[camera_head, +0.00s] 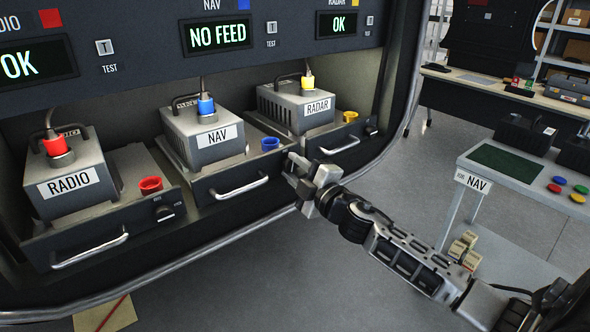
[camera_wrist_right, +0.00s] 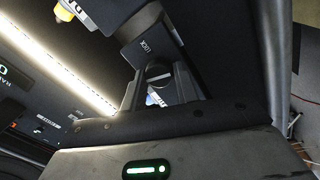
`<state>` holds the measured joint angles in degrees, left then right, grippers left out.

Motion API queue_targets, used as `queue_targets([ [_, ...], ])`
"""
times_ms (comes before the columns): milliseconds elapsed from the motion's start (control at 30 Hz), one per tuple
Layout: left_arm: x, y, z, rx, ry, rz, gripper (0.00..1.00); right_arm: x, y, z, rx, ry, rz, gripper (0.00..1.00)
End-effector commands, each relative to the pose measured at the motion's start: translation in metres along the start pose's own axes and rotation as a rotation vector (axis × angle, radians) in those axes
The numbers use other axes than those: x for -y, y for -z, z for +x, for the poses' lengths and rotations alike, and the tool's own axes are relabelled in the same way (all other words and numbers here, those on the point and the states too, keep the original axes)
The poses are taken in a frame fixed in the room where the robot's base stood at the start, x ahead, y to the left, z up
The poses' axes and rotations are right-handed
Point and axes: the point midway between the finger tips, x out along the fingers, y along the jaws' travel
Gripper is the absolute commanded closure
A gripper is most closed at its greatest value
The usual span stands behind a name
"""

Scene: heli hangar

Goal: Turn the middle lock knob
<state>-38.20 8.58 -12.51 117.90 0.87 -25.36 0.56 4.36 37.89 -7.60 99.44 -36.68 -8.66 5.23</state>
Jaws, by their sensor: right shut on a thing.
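The NAV unit (camera_head: 205,136) sits on the middle drawer (camera_head: 215,187) of the rack. My right gripper (camera_head: 300,174) is at the right end of that drawer's front and covers its lock knob in the head view. In the right wrist view the dark round knob (camera_wrist_right: 158,74) shows between the two fingers of my right gripper (camera_wrist_right: 160,90), beside a lock marking. The gripper is shut on the knob. The knob's exact angle is hard to read. My left gripper is not in view.
The RADIO unit (camera_head: 70,173) and its drawer with a lock knob (camera_head: 164,212) are at left. The RADAR unit (camera_head: 300,108) is at right. The NAV display (camera_head: 217,35) reads NO FEED. A cart (camera_head: 505,165) labelled NAV stands at right, with open floor between.

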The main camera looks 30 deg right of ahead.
Motion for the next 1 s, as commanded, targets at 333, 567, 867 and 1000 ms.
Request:
queue_targets([
  [333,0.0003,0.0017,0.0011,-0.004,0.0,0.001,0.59,0.0002,-0.0004,0.0001,-0.015,0.002,-0.178,0.93],
  [567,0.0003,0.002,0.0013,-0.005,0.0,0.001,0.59,0.0002,-0.0004,0.0001,-0.018,0.003,-0.221,0.93],
  [867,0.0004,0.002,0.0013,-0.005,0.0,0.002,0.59,0.0002,-0.0003,0.0001,-0.02,0.003,-0.227,0.92],
  [1000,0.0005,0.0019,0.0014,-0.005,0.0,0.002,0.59,0.0002,-0.0003,0.0001,-0.02,0.003,-0.227,0.64],
])
